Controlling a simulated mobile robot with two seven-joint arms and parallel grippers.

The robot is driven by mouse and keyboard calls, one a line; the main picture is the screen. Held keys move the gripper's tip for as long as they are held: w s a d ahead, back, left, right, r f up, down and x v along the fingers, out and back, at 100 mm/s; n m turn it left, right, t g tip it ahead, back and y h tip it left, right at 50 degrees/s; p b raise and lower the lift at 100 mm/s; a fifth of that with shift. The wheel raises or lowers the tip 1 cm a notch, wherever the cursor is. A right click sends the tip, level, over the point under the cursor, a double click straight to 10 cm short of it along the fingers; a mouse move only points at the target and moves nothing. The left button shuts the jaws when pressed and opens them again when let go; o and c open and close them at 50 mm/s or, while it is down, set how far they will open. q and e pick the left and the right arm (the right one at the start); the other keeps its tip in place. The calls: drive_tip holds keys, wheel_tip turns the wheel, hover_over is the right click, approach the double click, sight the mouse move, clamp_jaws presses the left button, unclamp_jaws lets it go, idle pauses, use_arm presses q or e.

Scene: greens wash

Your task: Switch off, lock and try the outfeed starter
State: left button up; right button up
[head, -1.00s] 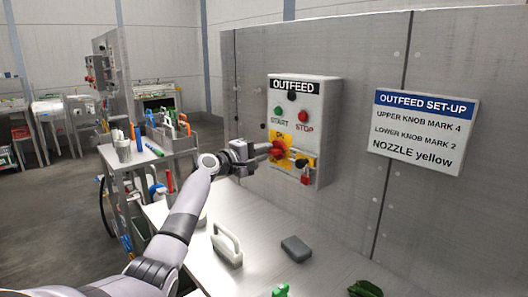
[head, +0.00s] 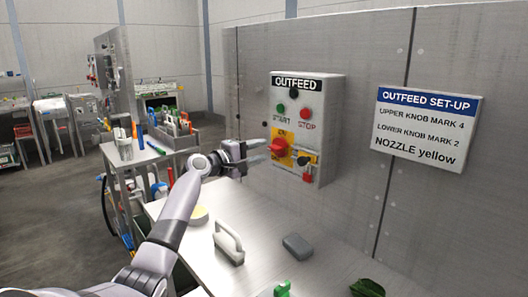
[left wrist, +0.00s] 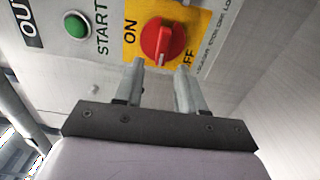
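The grey OUTFEED starter box (head: 325,115) is fixed to the wall panel. It carries a green START button (head: 281,108), a red STOP button (head: 306,113) and a red rotary knob (head: 279,147) on a yellow ON/OFF plate. The knob also shows in the left wrist view (left wrist: 163,41), just beyond the fingertips; which mark it points to is hard to tell. A small red padlock (head: 307,177) is at the box's lower edge; whether it is fastened is unclear. My left gripper (head: 268,151) is open and empty, apart from the knob. My right gripper is out of view.
A set-up sign (head: 424,130) hangs right of the box. On the steel bench (head: 265,262) below are a white-handled tool (head: 229,243), a grey block (head: 297,246) and green items. A side table with bottles and a tool caddy (head: 175,138) stands left, near my arm.

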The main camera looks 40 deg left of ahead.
use_arm(q)
drive_tip(key=shift+s+a+b, duration=0.15)
drive_tip(key=shift+s+b, duration=0.15)
drive_tip(key=shift+s, duration=1.75)
